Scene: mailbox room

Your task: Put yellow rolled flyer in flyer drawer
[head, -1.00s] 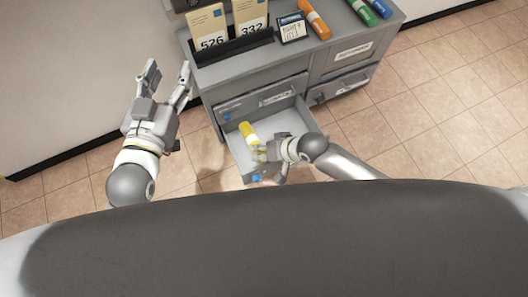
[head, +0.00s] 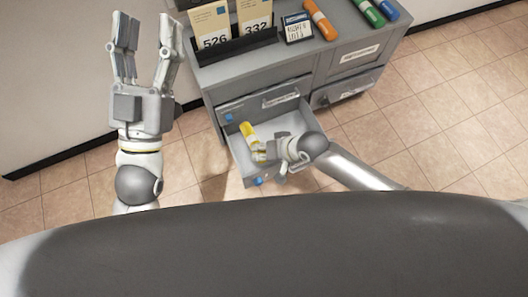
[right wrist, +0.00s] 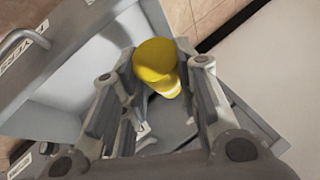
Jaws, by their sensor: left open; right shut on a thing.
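The yellow rolled flyer (head: 250,134) is at the open flyer drawer (head: 287,122), inside the drawer's outline. My right gripper (head: 262,154) is shut on the flyer's near end. In the right wrist view the flyer (right wrist: 157,66) stands out between the fingers of my right gripper (right wrist: 158,88), with the pale drawer interior (right wrist: 50,120) around it. I cannot tell whether the flyer touches the drawer floor. My left gripper (head: 146,50) is open and empty, left of the cabinet, fingers pointing up in the picture.
A closed drawer (head: 345,88) is at right. Tiled floor is clear.

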